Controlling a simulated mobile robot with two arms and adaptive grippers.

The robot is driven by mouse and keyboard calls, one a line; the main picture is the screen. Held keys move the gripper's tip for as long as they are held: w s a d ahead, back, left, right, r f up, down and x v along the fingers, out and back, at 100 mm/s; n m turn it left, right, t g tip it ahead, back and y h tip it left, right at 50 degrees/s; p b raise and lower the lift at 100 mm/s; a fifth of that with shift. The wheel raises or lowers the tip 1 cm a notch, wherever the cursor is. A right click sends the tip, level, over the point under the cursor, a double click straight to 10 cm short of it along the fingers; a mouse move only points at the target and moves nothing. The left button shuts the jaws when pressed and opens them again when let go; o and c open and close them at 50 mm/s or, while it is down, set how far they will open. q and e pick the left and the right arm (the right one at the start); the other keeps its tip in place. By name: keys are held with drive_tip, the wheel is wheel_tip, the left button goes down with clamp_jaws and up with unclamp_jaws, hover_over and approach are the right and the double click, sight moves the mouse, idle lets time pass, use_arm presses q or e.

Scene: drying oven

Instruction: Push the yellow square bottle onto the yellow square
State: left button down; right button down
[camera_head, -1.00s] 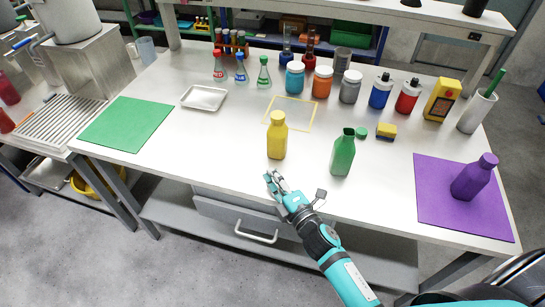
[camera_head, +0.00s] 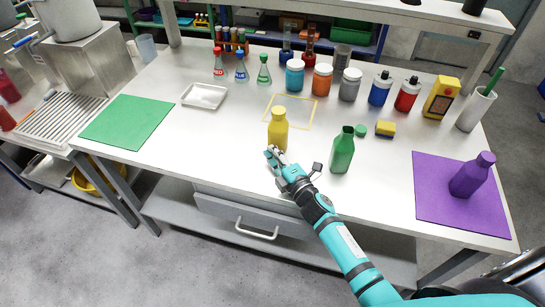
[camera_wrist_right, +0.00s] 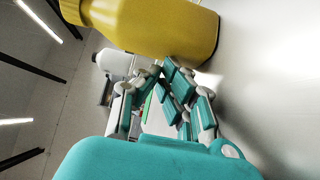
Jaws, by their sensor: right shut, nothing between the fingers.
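The yellow square bottle (camera_head: 278,128) stands upright near the front middle of the table. The yellow square (camera_head: 291,110) is an outline on the white tabletop just behind the bottle. My right gripper (camera_head: 270,152) is shut and empty, low over the table at the front side of the bottle; its fingertips overlap the bottle's lower part in the head view. In the right wrist view the bottle (camera_wrist_right: 160,25) fills the top, close to the shut fingers (camera_wrist_right: 172,72); I cannot tell whether they touch. My left gripper is not in view.
A green bottle (camera_head: 342,150) stands right of my right gripper, with a yellow sponge (camera_head: 385,128) behind it. A purple bottle (camera_head: 471,176) stands on a purple mat (camera_head: 436,195). Several jars stand behind the square. A white tray (camera_head: 204,96) and green mat (camera_head: 127,122) lie left.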

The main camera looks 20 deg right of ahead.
drive_tip(key=w+d+b, duration=0.1)
drive_tip(key=w+d, duration=0.1)
drive_tip(key=w, duration=0.1)
drive_tip(key=w+d+b, duration=0.1)
drive_tip(key=w+d, duration=0.1)
drive_tip(key=w, duration=0.1)
drive_tip(key=w+d+b, duration=0.1)
drive_tip(key=w+d, duration=0.1)
drive_tip(key=w, duration=0.1)
drive_tip(key=shift+w+f, duration=0.2)
drive_tip(key=shift+w+d+r+b, duration=0.1)
drive_tip(key=shift+w+d+b, duration=0.1)
drive_tip(key=shift+w+b, duration=0.1)
drive_tip(key=shift+r, duration=0.1)
